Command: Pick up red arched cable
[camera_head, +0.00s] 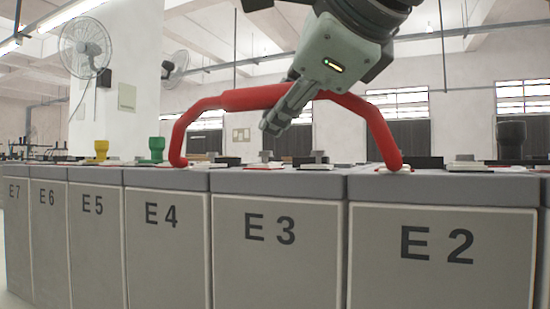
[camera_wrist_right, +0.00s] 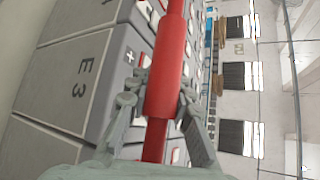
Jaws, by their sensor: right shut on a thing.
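The red arched cable (camera_head: 237,99) stands as an arch over the battery row in the head view. Its left foot is at the top of the E4 battery (camera_head: 166,240) and its right foot is at the top of the E2 battery (camera_head: 440,255). My right gripper (camera_head: 275,120) comes down from the top and is shut on the raised middle bar of the cable. In the right wrist view, the cable (camera_wrist_right: 173,55) runs between the two fingers of the gripper (camera_wrist_right: 162,105), around its thicker sleeve. My left gripper is not in view.
The E3 battery (camera_head: 280,250) stands under the arch. A yellow cap (camera_head: 101,149) and a green cap (camera_head: 157,148) stand on the row at the left. A dark post (camera_head: 511,140) stands at the right. Fans (camera_head: 86,47) hang at the back left.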

